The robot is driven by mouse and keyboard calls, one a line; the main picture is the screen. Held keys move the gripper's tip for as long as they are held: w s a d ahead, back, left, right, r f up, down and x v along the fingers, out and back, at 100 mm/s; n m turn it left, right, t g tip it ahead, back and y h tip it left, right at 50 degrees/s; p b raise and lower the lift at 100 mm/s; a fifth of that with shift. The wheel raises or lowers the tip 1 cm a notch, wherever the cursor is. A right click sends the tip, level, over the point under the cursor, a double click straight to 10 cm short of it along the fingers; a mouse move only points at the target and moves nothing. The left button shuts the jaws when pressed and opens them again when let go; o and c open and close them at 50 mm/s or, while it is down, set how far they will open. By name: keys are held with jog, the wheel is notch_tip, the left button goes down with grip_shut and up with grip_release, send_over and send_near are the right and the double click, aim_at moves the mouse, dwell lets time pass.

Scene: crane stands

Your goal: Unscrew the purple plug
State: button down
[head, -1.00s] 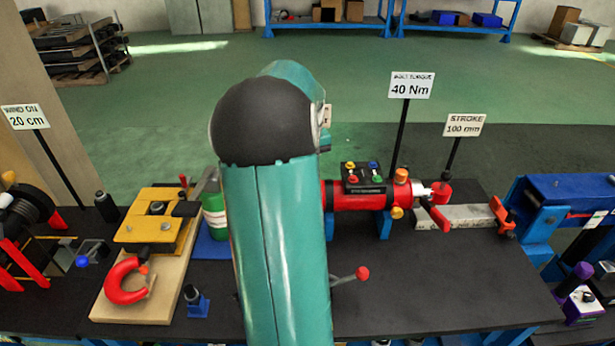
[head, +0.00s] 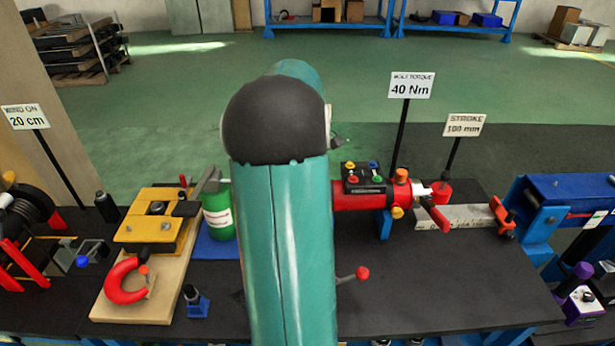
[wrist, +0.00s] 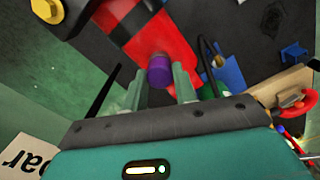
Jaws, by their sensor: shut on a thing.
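The purple plug (wrist: 159,63) sits at the end of a red cylinder (wrist: 160,30) in the wrist view. My gripper (wrist: 161,80) has its two pale green fingers on either side of the plug and is shut on it. The plug still meets the red body, and its threads do not show. In the head view my own arm hides the plug and my gripper. The red cylinder (head: 360,196) shows there only to the right of my arm.
A green bottle (head: 217,215) and a yellow clamp block (head: 155,230) stand left of my arm. A red-knobbed lever (head: 361,273) lies right of it. Sign posts stand behind the bench (head: 450,290). Another purple-topped device (head: 580,285) is far right.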

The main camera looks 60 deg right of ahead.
jog(key=c, duration=1)
grip_release()
jog(key=shift+c, duration=0.9)
